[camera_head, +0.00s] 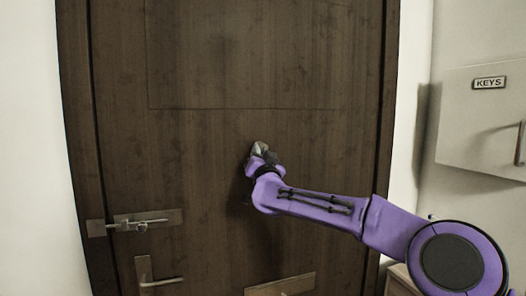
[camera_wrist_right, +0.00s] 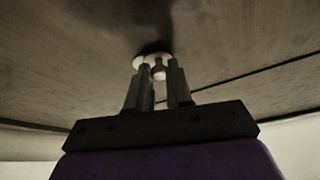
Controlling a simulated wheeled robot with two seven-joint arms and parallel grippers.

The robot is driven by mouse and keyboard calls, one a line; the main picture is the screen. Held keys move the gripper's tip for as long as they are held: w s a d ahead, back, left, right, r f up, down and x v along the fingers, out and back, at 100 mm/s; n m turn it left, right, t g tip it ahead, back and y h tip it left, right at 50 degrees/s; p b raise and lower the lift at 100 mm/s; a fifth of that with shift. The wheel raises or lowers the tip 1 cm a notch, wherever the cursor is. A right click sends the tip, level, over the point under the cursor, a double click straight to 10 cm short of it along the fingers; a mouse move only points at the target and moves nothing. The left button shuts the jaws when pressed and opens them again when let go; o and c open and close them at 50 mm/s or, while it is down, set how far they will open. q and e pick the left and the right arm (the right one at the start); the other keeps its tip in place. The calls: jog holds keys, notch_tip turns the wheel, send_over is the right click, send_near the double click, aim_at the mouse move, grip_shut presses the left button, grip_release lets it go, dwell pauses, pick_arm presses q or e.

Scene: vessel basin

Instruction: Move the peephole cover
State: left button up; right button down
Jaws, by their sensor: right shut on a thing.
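The peephole cover (camera_wrist_right: 158,70) is a small pale piece on the dark wooden door (camera_head: 200,130). In the right wrist view it sits between the two fingers of my right gripper (camera_wrist_right: 158,78), with a light round plate behind it against the door. My right gripper (camera_head: 257,150) is shut on the cover, at the middle of the door. In the head view the gripper hides most of the cover. My left gripper is not in view.
A sliding bolt (camera_head: 140,222) and a door handle (camera_head: 150,276) are on the door's lower left. A plate (camera_head: 282,285) is low on the door. A box marked KEYS (camera_head: 485,125) hangs on the right wall.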

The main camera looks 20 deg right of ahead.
jog(key=shift+a+r+m+g+h+p, duration=0.4)
jog(key=shift+m+p, duration=0.5)
jog(key=shift+m, duration=0.7)
jog(key=shift+a+r+m+g+h+p, duration=0.1)
jog(key=shift+r+m+g+h+p, duration=0.45)
jog(key=shift+m, duration=1.05)
jog(key=shift+a+r+m+g+h+p, duration=0.2)
jog(key=shift+m+g+h+p, duration=0.4)
jog(key=shift+m+p, duration=0.8)
jog(key=shift+m, duration=0.4)
jog(key=c, duration=1)
grip_release()
jog(key=b+v, duration=0.3)
jog(key=v, duration=0.2)
jog(key=b+v, duration=0.3)
jog(key=v, duration=0.2)
jog(key=shift+s+a+f+b, duration=0.15)
jog(key=shift+s+f+b, duration=0.1)
jog(key=shift+b, duration=0.1)
